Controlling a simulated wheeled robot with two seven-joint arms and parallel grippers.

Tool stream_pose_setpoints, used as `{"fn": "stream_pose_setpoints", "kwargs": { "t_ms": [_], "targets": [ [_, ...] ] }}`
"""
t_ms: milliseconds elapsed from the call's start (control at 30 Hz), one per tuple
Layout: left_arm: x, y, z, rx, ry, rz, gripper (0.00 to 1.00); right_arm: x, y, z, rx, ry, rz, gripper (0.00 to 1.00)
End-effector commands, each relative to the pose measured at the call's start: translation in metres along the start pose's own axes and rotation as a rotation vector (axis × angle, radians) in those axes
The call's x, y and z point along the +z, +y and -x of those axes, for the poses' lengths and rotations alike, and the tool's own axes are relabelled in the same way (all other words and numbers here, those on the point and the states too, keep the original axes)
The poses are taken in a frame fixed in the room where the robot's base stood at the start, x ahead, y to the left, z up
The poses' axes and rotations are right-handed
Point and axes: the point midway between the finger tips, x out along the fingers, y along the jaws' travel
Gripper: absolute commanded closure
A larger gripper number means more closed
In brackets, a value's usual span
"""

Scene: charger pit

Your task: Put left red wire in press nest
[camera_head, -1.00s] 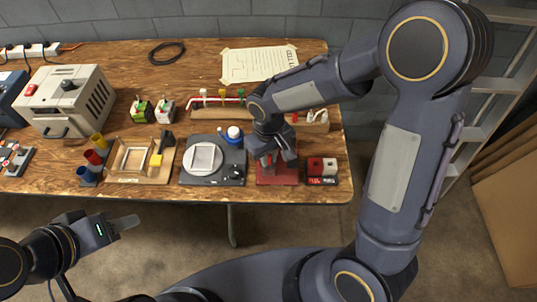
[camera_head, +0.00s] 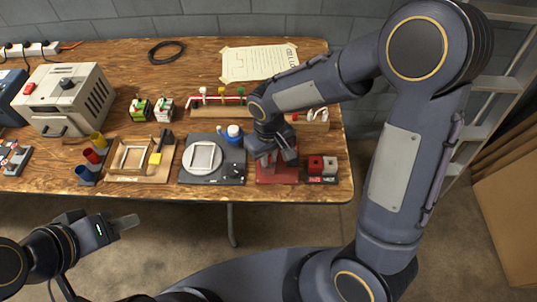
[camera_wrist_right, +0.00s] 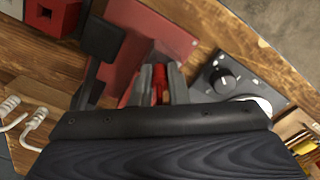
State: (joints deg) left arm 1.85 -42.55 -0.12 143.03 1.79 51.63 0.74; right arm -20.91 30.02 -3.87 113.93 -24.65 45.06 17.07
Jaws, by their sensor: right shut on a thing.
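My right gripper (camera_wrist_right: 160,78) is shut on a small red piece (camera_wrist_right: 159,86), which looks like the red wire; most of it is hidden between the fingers. In the wrist view the fingers reach over the red press base (camera_wrist_right: 172,42). The base also shows in the head view (camera_head: 278,180), under my right gripper (camera_head: 276,161). The nest is hidden, and I cannot tell whether the held piece touches it. A dark press part (camera_wrist_right: 100,40) stands beside the fingers. My left gripper (camera_head: 124,223) hangs in front of the table, away from everything; its finger gap is unclear.
A dark fixture with a round white plate (camera_head: 203,158) lies left of the press. A wooden rack (camera_head: 212,112) with coloured tops and a red strand stands behind. A wooden frame tray (camera_head: 115,174) is further left.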

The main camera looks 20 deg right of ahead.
Motion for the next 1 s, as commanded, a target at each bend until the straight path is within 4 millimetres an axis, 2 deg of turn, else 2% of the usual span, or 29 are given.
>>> {"fn": "stream_pose_setpoints", "kwargs": {
  "t_ms": [167,200,367,833,1000],
  "targets": [
    [0.0003,-0.0003,-0.0006,0.000,0.000,0.000,0.64,0.0000,0.0000,-0.0009,0.000,0.000,0.000,1.00],
    [0.0003,-0.0003,-0.0006,0.000,0.000,0.000,0.64,0.0000,0.0000,-0.0009,0.000,0.000,0.000,0.82],
    [0.0003,-0.0003,-0.0006,0.000,0.000,0.000,0.64,0.0000,-0.0001,-0.0009,0.000,0.000,0.000,0.61],
    [0.0002,-0.0002,-0.0004,0.000,0.000,0.000,0.64,0.0000,0.0000,-0.0005,0.000,0.000,0.000,0.60],
    [-0.0019,0.0017,0.0037,0.000,0.000,0.000,0.64,-0.0001,0.0000,0.0056,0.000,0.000,0.000,0.60]
  ]
}}
